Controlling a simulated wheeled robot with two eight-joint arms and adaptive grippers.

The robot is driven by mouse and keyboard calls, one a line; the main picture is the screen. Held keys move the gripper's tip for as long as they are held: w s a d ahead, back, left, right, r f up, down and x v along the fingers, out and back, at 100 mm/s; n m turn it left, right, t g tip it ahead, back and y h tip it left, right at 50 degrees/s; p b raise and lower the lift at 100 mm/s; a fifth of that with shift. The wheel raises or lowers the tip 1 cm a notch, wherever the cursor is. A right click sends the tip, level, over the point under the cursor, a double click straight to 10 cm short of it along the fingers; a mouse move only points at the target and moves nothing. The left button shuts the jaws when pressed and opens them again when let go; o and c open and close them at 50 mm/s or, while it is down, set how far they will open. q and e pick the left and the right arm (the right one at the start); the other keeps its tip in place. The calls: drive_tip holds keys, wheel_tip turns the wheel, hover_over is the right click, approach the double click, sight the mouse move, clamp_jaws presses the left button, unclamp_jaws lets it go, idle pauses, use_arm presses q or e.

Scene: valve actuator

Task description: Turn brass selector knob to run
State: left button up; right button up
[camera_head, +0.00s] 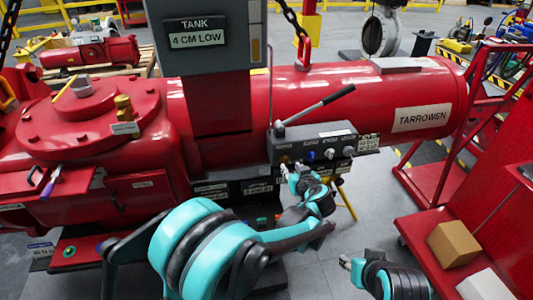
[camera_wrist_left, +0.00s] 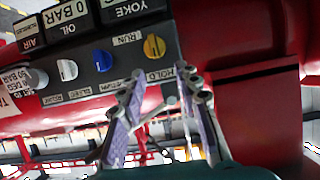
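The brass selector knob (camera_wrist_left: 154,46) is on the dark valve panel (camera_wrist_left: 120,20), with a RUN label (camera_wrist_left: 127,38) to its left and a HOLD label (camera_wrist_left: 160,74) below it in the left wrist view. The knob's pale mark slants, but its exact setting is unclear. My left gripper (camera_wrist_left: 164,84) is open, its two fingers spread just below the knob and apart from it. In the head view the left gripper (camera_head: 290,172) is just under the panel's left end. My right gripper (camera_head: 347,262) is low at right, away from the panel; its opening is unclear.
A blue knob (camera_wrist_left: 103,60) and a white knob (camera_wrist_left: 67,70) sit beside the brass one. A grey lever (camera_head: 318,104) rises above the panel. A red cart (camera_head: 420,225) with a cardboard box (camera_head: 453,244) stands at right. Grey floor is free between.

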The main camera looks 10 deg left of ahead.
sight(286, 159)
use_arm(q)
drive_tip(key=x, duration=0.2)
drive_tip(key=b+x, duration=0.1)
drive_tip(key=x, duration=0.2)
drive_tip(key=d+x, duration=0.1)
drive_tip(key=x, duration=0.1)
drive_tip(key=shift+w+a+b, duration=0.1)
drive_tip(key=shift+w+b, duration=0.2)
drive_tip(key=shift+b, duration=0.1)
drive_tip(key=shift+w+a+f+t, duration=0.2)
drive_tip(key=shift+w+t, duration=0.1)
drive_tip(key=shift+w, duration=0.3)
use_arm(e)
drive_tip(key=shift+w+a+f, duration=0.1)
drive_tip(key=shift+a+f, duration=0.1)
drive_tip(key=shift+f, duration=0.3)
drive_tip(key=shift+w+a+f, duration=0.1)
drive_tip(key=shift+a+f, duration=0.1)
drive_tip(key=shift+f, duration=0.25)
use_arm(q)
clamp_jaws()
